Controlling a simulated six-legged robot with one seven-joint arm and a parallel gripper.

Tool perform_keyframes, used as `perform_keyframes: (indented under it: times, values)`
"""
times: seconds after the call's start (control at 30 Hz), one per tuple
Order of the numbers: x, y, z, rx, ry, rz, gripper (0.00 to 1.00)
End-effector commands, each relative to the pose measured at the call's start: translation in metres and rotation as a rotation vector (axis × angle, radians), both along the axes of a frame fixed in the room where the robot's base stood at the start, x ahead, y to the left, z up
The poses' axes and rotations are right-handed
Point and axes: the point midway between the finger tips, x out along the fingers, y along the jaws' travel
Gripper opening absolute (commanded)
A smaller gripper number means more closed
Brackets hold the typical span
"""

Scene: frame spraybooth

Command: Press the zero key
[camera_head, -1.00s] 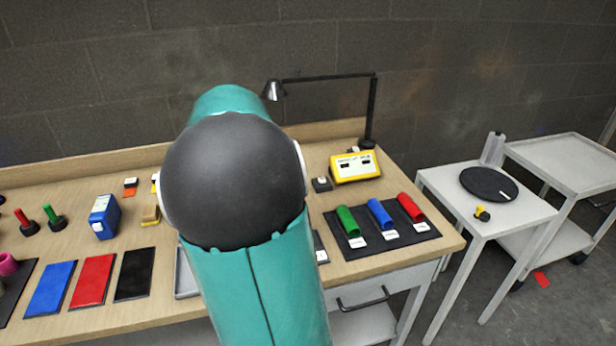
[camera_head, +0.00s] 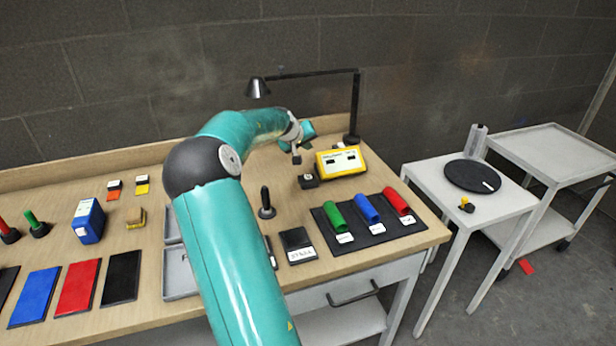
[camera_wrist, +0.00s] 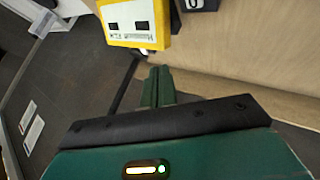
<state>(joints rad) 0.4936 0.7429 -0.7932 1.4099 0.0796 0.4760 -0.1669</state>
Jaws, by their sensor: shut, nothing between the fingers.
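The zero key is a small black block (camera_head: 309,181) with a light top, left of the yellow instrument (camera_head: 341,162) on the workbench. In the wrist view, a black block (camera_wrist: 198,5) marked "0" is cut off by the top edge, right of the yellow instrument (camera_wrist: 135,20). My gripper (camera_head: 297,159) is up and slightly left of the black block, apart from it in the head view. In the wrist view its closed fingers (camera_wrist: 158,74) point toward the instrument's lower edge, with nothing between them.
A desk lamp (camera_head: 354,110) stands behind the instrument. A black mat (camera_head: 345,241) with green, blue and red cylinders lies in front. A black upright handle (camera_head: 266,204) stands left of the mat. A side table (camera_head: 425,179) is at the right.

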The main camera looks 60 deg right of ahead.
Motion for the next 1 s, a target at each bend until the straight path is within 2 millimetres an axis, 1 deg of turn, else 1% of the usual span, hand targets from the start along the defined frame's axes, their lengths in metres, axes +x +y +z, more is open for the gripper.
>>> perform_keyframes:
  times: [0.17,0.53,0.7,0.8,1.0]
  values:
    - [0.000,0.000,-0.012,0.002,0.002,0.001,0.00]
    - [0.000,0.001,-0.061,0.003,0.002,0.000,0.00]
    - [0.000,0.000,-0.078,0.002,0.002,0.000,0.00]
    - [0.000,0.000,-0.085,0.002,0.002,0.000,0.00]
    - [0.000,0.000,-0.088,0.001,0.000,0.000,0.00]
